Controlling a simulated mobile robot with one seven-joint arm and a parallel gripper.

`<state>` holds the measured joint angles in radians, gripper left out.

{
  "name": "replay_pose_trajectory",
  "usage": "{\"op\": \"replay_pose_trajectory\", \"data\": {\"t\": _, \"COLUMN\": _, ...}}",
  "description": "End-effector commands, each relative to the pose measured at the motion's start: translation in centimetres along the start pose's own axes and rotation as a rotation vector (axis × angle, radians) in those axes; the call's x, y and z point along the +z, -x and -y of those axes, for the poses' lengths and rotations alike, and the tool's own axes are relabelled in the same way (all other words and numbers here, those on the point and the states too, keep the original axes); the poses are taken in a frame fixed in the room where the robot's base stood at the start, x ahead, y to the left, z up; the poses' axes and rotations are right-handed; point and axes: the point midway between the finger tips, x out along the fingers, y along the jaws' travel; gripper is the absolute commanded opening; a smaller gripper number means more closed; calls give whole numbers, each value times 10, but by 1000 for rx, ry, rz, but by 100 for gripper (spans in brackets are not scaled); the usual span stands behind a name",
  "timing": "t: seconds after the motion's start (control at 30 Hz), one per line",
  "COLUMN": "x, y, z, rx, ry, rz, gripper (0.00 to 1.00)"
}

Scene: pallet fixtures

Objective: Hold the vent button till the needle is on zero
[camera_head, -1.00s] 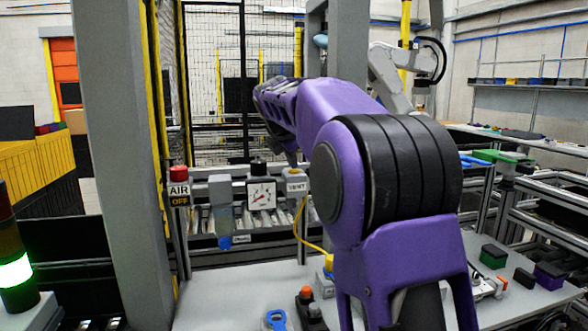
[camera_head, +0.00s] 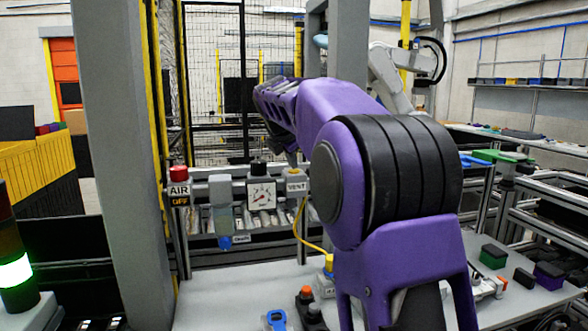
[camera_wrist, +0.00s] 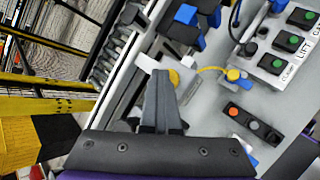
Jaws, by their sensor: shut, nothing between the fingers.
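The vent box (camera_head: 296,186), a grey block with a VENT label, sits on the rail in the head view. The gauge (camera_head: 262,196) beside it has a white face and a red needle pointing to the lower left; its scale is too small to read. The vent button is not distinguishable. My gripper shows in the wrist view (camera_wrist: 158,76), shut and empty, its tips by a pale block and a yellow fitting; I cannot tell whether they touch. In the head view my arm reaches down just above the vent box, with the fingertips unclear.
A yellow hose (camera_head: 305,235) hangs below the vent box. Labelled push-button boxes (camera_wrist: 278,64) and a dark control box (camera_wrist: 254,126) lie right in the wrist view.

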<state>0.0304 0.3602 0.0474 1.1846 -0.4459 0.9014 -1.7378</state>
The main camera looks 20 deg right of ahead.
Motion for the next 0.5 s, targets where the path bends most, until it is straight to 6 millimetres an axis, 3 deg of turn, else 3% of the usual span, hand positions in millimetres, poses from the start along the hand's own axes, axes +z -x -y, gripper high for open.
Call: {"op": "replay_pose_trajectory", "data": {"t": 0.5, "x": 2, "y": 3, "z": -2, "rx": -4, "ry": 1, "rz": -2, "gripper": 0}}
